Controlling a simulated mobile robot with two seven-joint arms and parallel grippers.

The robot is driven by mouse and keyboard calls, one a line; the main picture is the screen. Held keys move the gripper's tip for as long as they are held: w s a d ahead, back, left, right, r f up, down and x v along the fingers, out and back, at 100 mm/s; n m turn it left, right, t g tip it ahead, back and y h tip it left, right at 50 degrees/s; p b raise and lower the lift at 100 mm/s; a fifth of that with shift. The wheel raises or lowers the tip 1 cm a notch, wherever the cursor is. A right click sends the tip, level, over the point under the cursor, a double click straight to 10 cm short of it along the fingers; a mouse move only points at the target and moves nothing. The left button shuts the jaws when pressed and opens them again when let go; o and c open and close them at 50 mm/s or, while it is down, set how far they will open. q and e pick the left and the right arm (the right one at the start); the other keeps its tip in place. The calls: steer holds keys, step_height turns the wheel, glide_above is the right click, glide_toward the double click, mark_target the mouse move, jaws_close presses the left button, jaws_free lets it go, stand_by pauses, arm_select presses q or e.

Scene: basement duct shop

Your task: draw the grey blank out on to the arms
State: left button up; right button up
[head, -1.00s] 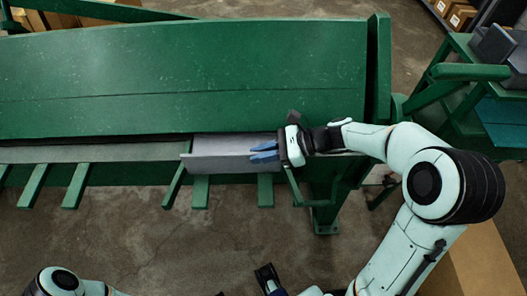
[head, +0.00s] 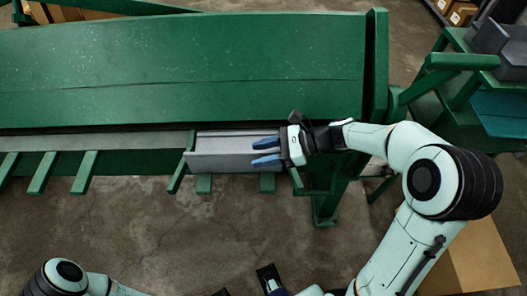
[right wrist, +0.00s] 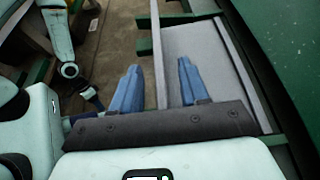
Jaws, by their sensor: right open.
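The grey blank (head: 222,161) lies at the front edge of the green machine, its near part over the short green arms (head: 204,183). It has a raised edge along its near side. It also shows in the right wrist view (right wrist: 200,60). My right gripper (head: 266,151) is open at the blank's right end. In the right wrist view its two blue fingers (right wrist: 155,90) stand apart on either side of the raised edge. My left gripper (head: 268,280) seems to be the dark one at the bottom edge, mostly cut off; its jaws cannot be judged.
The large green machine bed (head: 180,70) fills the back. A green end post (head: 375,65) stands right of the blank. A green stand (head: 470,100) with grey blocks is at the right. A cardboard box (head: 480,260) sits at the lower right. The concrete floor in front is mostly clear.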

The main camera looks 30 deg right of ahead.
steer(key=p+v, duration=0.1)
steer(key=v, duration=1.2)
steer(key=shift+s+d+r, duration=0.1)
steer(key=shift+d, duration=0.05)
